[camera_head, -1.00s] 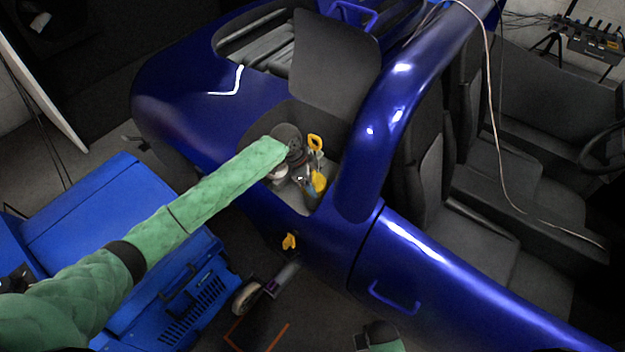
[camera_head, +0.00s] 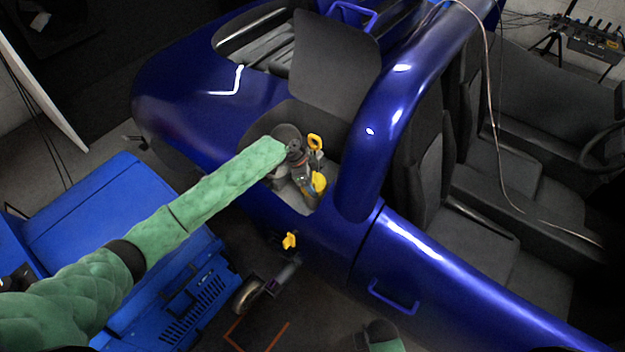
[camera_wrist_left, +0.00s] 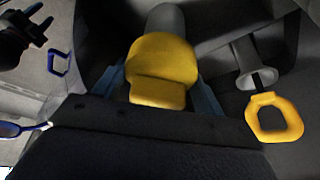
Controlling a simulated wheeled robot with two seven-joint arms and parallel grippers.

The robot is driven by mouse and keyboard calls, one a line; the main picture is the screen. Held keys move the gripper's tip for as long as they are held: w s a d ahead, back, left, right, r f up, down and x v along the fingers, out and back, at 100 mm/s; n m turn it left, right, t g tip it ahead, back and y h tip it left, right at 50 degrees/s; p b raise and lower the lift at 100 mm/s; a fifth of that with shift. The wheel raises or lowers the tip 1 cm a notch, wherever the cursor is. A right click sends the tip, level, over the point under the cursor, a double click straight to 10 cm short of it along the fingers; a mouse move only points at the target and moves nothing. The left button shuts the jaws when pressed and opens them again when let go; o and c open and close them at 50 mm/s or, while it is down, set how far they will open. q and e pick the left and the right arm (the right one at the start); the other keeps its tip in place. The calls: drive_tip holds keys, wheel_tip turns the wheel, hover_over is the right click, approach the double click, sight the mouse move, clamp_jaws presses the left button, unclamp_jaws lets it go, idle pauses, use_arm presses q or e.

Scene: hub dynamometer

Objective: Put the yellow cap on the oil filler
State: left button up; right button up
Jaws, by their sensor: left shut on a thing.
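My left gripper (camera_head: 312,184) reaches into the open bay of the blue car and is shut on the yellow cap (camera_head: 319,182). In the left wrist view the cap (camera_wrist_left: 162,62) sits between the two blue fingers (camera_wrist_left: 158,92). A grey cylinder (camera_wrist_left: 165,19), perhaps the oil filler neck, shows directly behind the cap; I cannot tell whether they touch. The filler opening is hidden. Part of my right arm, dark and green, shows at the bottom edge of the head view; its fingers cannot be made out.
A yellow ring handle (camera_head: 315,142) stands close beside the gripper; it also shows in the wrist view (camera_wrist_left: 274,118). The raised dark panel (camera_head: 333,60) and the blue body pillar (camera_head: 372,130) bound the bay. Another small yellow piece (camera_head: 290,240) shows lower down, outside the bay.

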use_arm(q)
drive_tip(key=shift+f, duration=0.5)
drive_tip(key=o, duration=0.7)
